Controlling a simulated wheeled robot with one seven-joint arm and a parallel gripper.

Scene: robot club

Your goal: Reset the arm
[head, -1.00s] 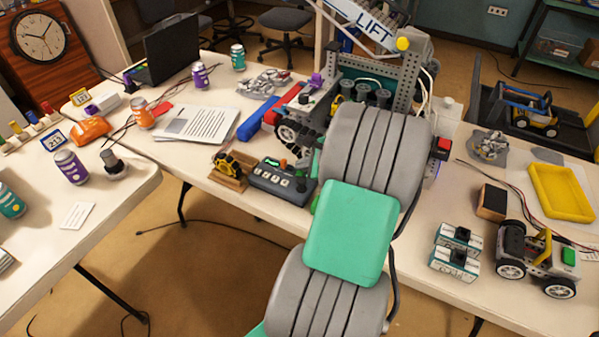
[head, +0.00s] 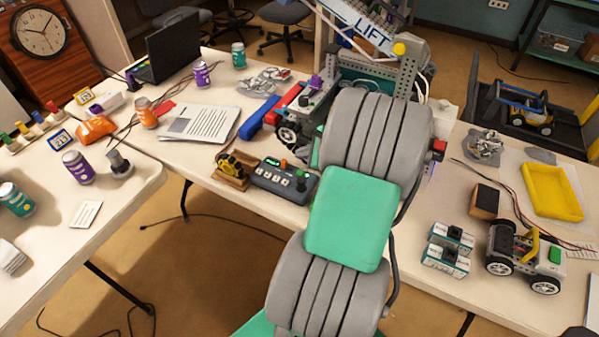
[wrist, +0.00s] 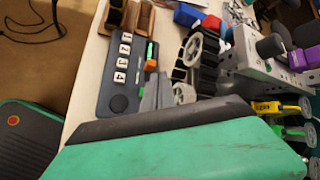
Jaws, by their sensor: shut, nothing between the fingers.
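My arm, in grey and green segments, rises through the middle of the head view and hides part of the table behind it. My gripper (wrist: 156,92) shows in the wrist view as two grey fingertips close together beyond the green and dark casing. It is shut and empty. The tips appear beside the control box (wrist: 122,72) with numbered white keys; whether they touch it I cannot tell. In the head view my gripper is hidden behind the arm, and the control box (head: 284,181) stands just left of the arm.
A lift robot (head: 405,75) stands behind my arm. A wheeled cart (head: 525,257), boxed parts (head: 447,250) and a yellow tray (head: 552,190) lie to the right. Papers (head: 200,123) and cans (head: 78,167) are left. Bare floor (head: 215,260) shows between the tables.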

